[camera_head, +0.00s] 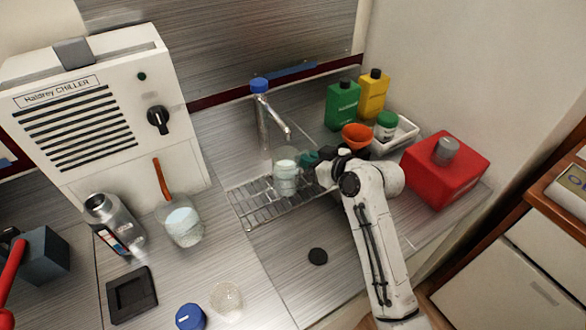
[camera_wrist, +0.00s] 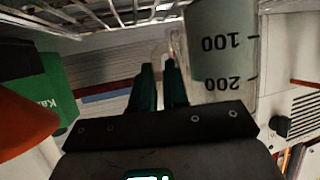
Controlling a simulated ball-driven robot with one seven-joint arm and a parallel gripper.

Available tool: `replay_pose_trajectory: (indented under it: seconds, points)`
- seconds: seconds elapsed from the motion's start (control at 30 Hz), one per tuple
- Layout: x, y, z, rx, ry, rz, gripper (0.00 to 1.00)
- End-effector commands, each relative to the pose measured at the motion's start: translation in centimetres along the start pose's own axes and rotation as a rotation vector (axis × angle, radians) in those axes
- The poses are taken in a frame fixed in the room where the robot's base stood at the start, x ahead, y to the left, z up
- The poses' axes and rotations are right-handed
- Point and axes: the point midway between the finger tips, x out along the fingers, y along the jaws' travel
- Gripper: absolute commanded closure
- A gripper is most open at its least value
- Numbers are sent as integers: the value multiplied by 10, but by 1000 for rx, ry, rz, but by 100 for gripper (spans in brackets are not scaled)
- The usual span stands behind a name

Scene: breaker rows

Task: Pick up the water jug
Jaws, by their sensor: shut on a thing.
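The water jug (camera_head: 286,183) is a clear cup with whitish contents, upright at the wire rack under the tap. In the wrist view, the jug (camera_wrist: 222,50) appears upside down, with the marks 100 and 200 on its wall. My gripper (camera_head: 309,158) is at the jug's right side. Its two dark green fingers (camera_wrist: 159,72) are close together on the jug's clear handle, which shows at their tips. Whether the jug's base touches the rack cannot be told.
The tap (camera_head: 268,115) with a blue top stands behind the jug, its spout close above it. The wire rack (camera_head: 245,208) lies beneath. An orange bowl (camera_head: 357,134), a green bottle (camera_head: 342,105) and a red container (camera_head: 440,178) stand to the right. Another clear jug (camera_head: 183,225) stands left.

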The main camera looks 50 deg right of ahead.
Motion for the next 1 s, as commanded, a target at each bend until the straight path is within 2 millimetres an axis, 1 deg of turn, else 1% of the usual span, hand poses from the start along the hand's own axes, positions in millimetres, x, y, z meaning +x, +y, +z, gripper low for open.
replay_pose_trajectory:
  seconds: [0.37,0.57,0.77,1.0]
  points:
    - [-2,0,-7,-2,2,0,100]
    - [-7,0,-18,-2,3,-1,100]
    - [-14,0,-34,-3,3,0,100]
    - [-37,0,-22,2,2,2,100]
